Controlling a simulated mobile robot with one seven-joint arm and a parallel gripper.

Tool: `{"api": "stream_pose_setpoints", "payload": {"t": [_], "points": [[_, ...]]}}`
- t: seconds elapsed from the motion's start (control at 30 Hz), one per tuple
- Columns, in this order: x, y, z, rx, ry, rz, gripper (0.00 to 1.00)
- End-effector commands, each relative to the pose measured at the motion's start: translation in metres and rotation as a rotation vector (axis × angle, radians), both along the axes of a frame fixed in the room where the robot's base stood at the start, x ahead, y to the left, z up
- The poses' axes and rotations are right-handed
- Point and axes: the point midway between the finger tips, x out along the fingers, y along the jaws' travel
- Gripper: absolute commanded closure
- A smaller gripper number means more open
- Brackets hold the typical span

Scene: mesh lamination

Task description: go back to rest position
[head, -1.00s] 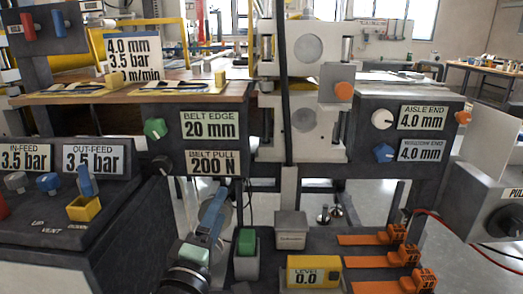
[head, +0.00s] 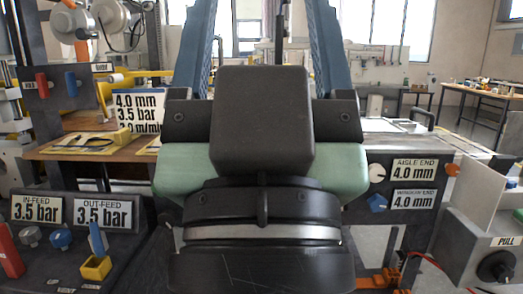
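My gripper (head: 262,25) fills the middle of the head view, close to the camera. Its black and pale green body stands in the lower middle, and its two blue fingers point up and away. The fingers are wide apart, with no held object visible between them. Their tips run out of the top of the picture. My gripper hides the middle of the machine, including the belt edge and belt pull labels and the rollers.
A left console has in-feed (head: 37,208) and out-feed (head: 102,212) labels, knobs and a yellow holder (head: 95,268). A setting card (head: 138,112) stands behind. At right are the aisle end dial (head: 377,173), a blue knob (head: 377,203) and a pull box (head: 490,245).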

Motion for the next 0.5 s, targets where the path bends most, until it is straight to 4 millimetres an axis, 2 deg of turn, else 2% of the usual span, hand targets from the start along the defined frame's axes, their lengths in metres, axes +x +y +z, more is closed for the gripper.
{"api": "stream_pose_setpoints", "payload": {"t": [0.03,0.5], "points": [[0.000,0.000,0.033,0.000,0.001,0.000,0.27],[0.001,0.001,0.177,-0.001,0.001,0.000,0.27]]}}
